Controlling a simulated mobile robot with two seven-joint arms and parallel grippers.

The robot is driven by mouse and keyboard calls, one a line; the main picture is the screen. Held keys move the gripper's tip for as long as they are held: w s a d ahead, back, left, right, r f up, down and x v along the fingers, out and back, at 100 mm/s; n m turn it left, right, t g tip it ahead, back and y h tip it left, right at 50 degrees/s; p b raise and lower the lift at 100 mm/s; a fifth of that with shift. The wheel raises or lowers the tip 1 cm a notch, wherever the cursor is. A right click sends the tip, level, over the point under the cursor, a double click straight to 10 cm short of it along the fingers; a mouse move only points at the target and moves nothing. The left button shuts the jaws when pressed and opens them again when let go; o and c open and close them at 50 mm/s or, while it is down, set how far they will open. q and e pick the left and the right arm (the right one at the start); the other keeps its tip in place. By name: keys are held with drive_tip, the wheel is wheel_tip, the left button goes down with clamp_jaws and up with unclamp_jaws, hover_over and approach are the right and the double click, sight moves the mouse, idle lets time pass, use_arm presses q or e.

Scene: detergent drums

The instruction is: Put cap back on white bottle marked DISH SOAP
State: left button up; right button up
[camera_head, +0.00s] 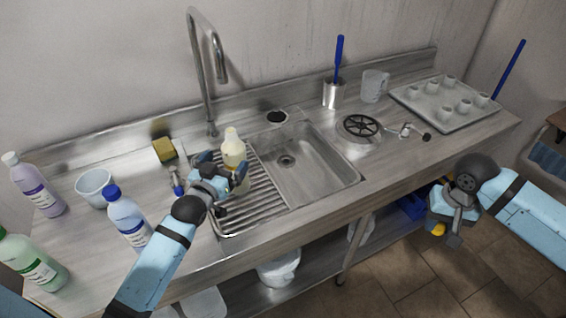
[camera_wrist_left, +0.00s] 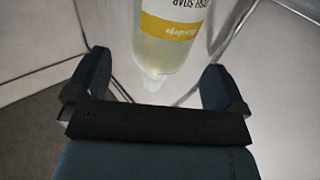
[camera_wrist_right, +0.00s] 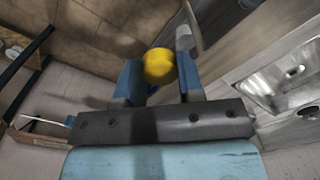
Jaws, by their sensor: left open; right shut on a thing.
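The white bottle marked DISH SOAP (camera_head: 233,149), with a yellow label band, stands on the sink's ribbed drainboard. My right gripper (camera_head: 440,222) is shut on a yellow cap (camera_wrist_right: 159,66), held off the counter's front edge above the floor.
A blue-capped bottle (camera_head: 127,219), a green bottle (camera_head: 32,262), a purple-labelled bottle (camera_head: 36,188) and a bowl (camera_head: 94,186) stand at left. A sponge (camera_head: 164,150) lies behind. The sink basin (camera_head: 308,172) is empty. A cup tray (camera_head: 443,103) is at far right.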

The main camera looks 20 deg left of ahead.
sight(234, 150)
use_arm(q)
drive_tip(key=w+p, duration=0.1)
drive_tip(key=w, duration=0.4)
drive_tip(key=shift+w+a, duration=0.1)
use_arm(e)
drive_tip(key=shift+r, duration=0.45)
use_arm(q)
drive_tip(key=shift+r, duration=0.1)
drive_tip(key=shift+c, duration=0.5)
drive_tip(key=c, duration=1.7)
drive_tip(key=shift+o, duration=0.2)
wheel_tip(234, 150, up, 10)
drive_tip(key=shift+r, duration=0.1)
use_arm(e)
drive_tip(key=shift+f, duration=0.1)
